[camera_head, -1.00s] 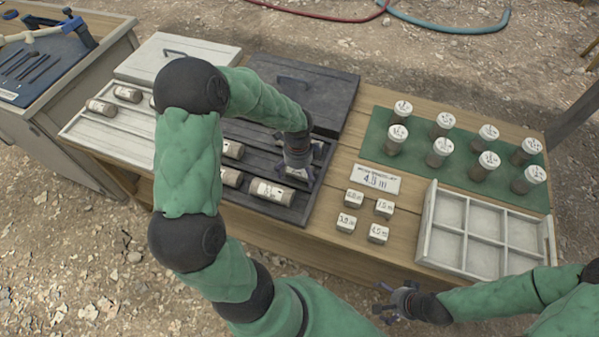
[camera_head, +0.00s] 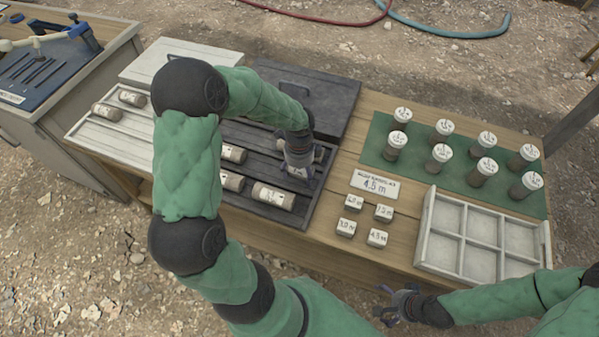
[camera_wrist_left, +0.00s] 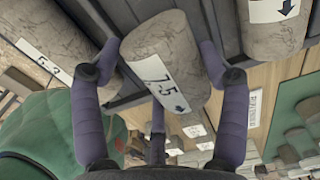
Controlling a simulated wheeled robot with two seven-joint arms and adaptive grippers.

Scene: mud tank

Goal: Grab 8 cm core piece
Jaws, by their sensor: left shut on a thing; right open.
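My left gripper (camera_head: 301,177) is over the right part of the dark core box (camera_head: 312,197). In the left wrist view its fingers (camera_wrist_left: 160,70) are shut on a grey-brown core piece (camera_wrist_left: 158,38) with a white label reading 7.5 and an arrow. That piece is tilted in the picture; whether it is clear of the box I cannot tell. Other core pieces lie in the box, such as one at its front (camera_head: 273,196). My right gripper (camera_head: 396,305) is open and empty before the table.
A pale core box (camera_head: 88,133) stands left. Several capped jars (camera_head: 438,158) stand on a green mat (camera_head: 540,201). A white divided tray (camera_head: 424,227) is at the front right.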

